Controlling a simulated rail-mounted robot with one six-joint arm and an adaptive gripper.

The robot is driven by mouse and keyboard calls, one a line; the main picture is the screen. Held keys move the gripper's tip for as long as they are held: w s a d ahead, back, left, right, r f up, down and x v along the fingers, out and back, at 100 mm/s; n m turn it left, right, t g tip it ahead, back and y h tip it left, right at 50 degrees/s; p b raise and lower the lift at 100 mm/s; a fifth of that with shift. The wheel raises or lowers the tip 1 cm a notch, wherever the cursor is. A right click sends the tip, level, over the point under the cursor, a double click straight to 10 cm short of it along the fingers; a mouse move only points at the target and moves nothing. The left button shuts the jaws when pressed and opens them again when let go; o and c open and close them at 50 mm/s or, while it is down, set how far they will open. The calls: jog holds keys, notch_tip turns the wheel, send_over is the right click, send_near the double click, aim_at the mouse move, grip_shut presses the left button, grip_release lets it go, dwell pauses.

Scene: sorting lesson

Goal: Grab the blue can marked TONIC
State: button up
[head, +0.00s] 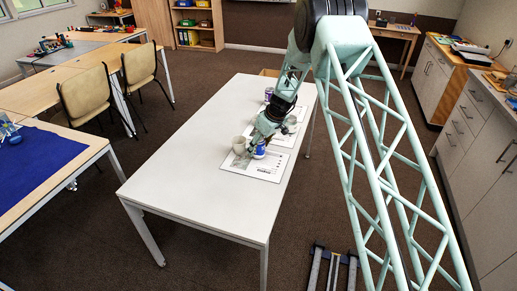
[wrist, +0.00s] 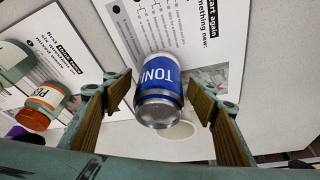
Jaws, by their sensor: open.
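The gripper is open, with a gap visible on both sides of the can. In the head view the blue can (head: 259,153) is on the white table (head: 190,160), directly below my gripper (head: 262,141), which partly hides it.
A pale mug (head: 239,145) stands close left of the can. Printed sheets (head: 262,169) lie under and beyond it. The table's near left part is clear.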

dwell(0.5)
jog(key=c, duration=0.7)
jog(key=shift+c, duration=0.2)
jog(key=shift+r, duration=0.15)
notch_tip(320, 180, up, 18)
jog(key=p, duration=0.2)
dwell(0.3)
dwell(0.5)
